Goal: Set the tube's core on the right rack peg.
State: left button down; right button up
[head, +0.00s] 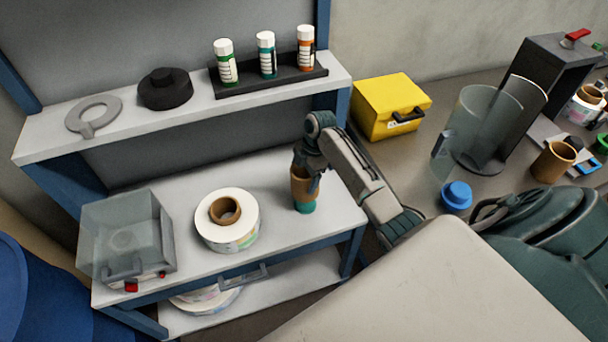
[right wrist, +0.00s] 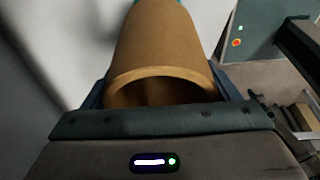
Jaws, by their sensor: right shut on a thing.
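My right gripper (head: 306,168) is shut on a brown cardboard core (head: 302,188), over the right part of the white bench top (head: 270,185). The core stands roughly upright, and a teal piece (head: 305,207) shows at its lower end. I cannot tell whether that piece is fixed to the core, inside it or under it. In the right wrist view the core (right wrist: 165,45) lies between the fingers with its open end toward the camera, and some teal shows at its far end. I cannot make out the right rack peg for sure. My left gripper is not in view.
A white label reel (head: 242,228) with a brown core lies left of the held core. A clear-covered box (head: 125,240) stands at the bench's left end. The shelf above holds several items, including a black tray (head: 270,80) of bottles. A yellow case (head: 391,103) stands right.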

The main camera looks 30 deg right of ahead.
jog(key=shift+f+b, duration=2)
jog(key=shift+f, duration=1.45)
jog(key=o, duration=0.9)
jog(key=b+v, duration=0.2)
jog(key=v, duration=0.8)
jog(key=shift+r, duration=0.4)
